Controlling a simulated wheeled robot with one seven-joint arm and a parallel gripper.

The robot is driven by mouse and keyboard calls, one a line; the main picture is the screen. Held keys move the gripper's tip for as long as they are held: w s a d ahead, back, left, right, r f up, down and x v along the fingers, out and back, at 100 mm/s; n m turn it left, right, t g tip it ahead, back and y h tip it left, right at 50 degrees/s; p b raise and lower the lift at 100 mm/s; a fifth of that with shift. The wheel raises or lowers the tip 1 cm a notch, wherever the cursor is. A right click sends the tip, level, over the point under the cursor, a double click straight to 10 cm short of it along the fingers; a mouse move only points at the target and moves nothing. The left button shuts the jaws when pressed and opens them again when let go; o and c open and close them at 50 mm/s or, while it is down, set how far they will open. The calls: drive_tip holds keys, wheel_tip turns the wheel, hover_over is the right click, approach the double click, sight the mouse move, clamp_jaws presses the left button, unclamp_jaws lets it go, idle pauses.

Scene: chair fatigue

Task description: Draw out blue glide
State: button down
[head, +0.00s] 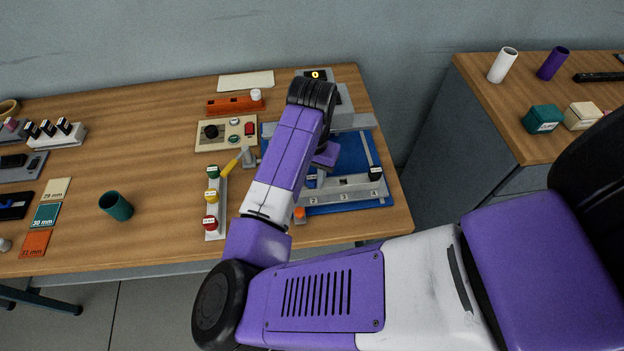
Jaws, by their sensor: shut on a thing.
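My gripper (320,177) is partly hidden behind my forearm and wrist. Its purple body (327,155) shows just right of the forearm, and its jaws are low over a grey numbered block (344,191). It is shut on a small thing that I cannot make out. The block lies on a blue board (348,207) at the right end of the wooden table. A dark-capped piece (375,173) stands at the block's right end. I cannot pick out a blue glide for certain.
A white rack (222,224) with green, yellow and red caps stands left of my forearm. A control panel (202,139) and an orange block (222,105) are behind it. A green cup (116,206) stands farther left. A second table (490,110) is at the right.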

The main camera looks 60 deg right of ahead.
drive_tip(key=shift+r, duration=0.15)
drive_tip(key=shift+r+p, duration=1.9)
drive_tip(key=shift+r, duration=0.05)
drive_tip(key=shift+r, duration=0.1)
drive_tip(key=shift+r+p, duration=1.65)
drive_tip(key=shift+r, duration=0.25)
